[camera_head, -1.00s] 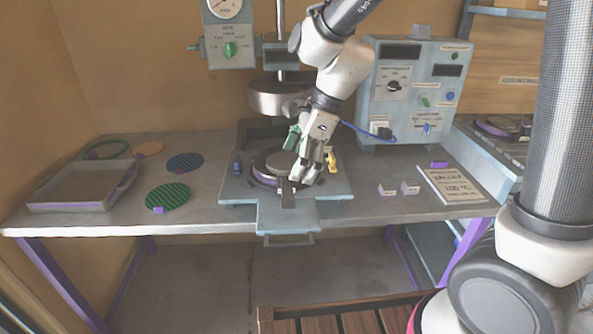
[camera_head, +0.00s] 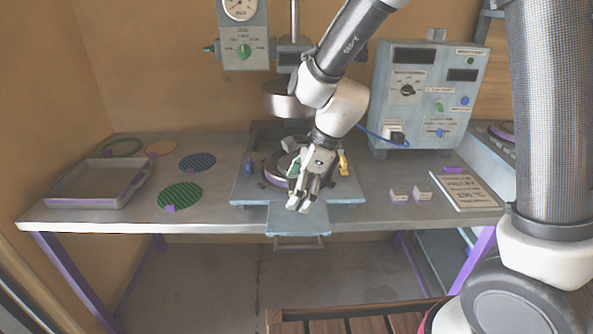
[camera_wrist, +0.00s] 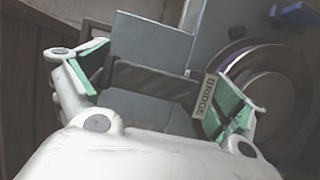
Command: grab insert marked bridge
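The insert marked bridge (camera_wrist: 150,80) is a dark bar lying across the middle of the wrist view. A pale label reading BRIDGE (camera_wrist: 206,96) is at its right end. My gripper (camera_wrist: 165,88) has its two green-padded fingers spread wide, one near each end of the bar. I cannot tell whether either pad touches it. In the head view my gripper (camera_head: 302,200) is low over the front of the press plate (camera_head: 350,192), by its front tray (camera_head: 297,221), and hides the bar.
The upper press head (camera_head: 284,99) hangs behind my arm. A round ring mould (camera_wrist: 262,95) lies to the right of my fingers in the wrist view. A grey tray (camera_head: 70,202) and several coloured discs, one green (camera_head: 181,194), lie left. A control box (camera_head: 425,120) stands right.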

